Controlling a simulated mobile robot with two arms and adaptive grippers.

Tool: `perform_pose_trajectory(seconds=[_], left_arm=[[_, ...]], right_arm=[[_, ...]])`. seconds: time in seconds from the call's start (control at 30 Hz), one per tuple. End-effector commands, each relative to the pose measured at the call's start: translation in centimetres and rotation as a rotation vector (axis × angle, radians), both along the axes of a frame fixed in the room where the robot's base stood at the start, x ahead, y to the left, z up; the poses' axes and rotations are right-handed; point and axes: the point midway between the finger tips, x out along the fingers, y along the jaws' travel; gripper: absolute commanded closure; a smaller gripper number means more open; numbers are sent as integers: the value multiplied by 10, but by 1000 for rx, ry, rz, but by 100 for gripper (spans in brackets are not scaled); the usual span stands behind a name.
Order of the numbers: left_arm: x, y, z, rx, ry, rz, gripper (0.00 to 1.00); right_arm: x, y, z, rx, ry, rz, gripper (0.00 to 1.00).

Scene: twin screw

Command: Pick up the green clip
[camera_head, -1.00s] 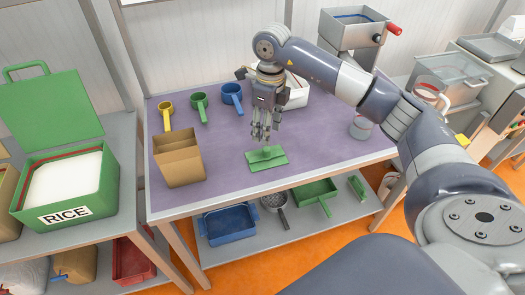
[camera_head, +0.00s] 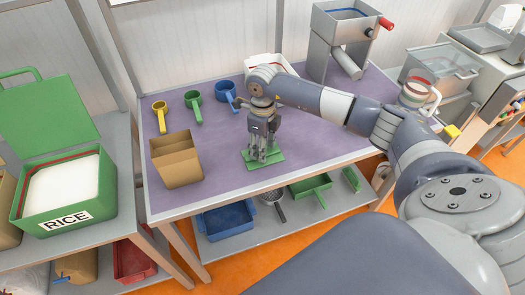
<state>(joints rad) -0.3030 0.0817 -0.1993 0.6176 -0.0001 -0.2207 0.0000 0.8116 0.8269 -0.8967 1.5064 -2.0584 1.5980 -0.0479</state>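The green clip (camera_head: 275,166) lies flat on the purple top of the middle table, near its front edge. My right gripper (camera_head: 262,160) points straight down over the clip, with its fingertips at the clip's middle. The fingers hide the middle of the clip; its green ends show on both sides. I cannot tell whether the fingers are closed on it. The clip appears to rest on the table. My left gripper is not in view.
Yellow (camera_head: 159,112), green (camera_head: 194,103) and blue (camera_head: 227,94) scoops lie behind. A white bin (camera_head: 270,66) and a metal hopper (camera_head: 341,30) stand at the back. The table (camera_head: 222,150) is clear between bag and clip.

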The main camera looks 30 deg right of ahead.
Motion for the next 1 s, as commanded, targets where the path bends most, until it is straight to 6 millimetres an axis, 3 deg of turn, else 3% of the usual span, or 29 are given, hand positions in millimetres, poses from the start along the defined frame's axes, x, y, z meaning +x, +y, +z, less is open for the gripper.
perform_pose_trajectory(seconds=[0.27,0.5,1.0], left_arm=[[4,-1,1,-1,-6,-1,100],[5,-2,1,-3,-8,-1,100],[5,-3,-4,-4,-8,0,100]], right_arm=[[0,0,-6,-1,-1,0,56],[0,0,-6,-1,-1,0,100],[1,0,4,0,-4,0,100]])
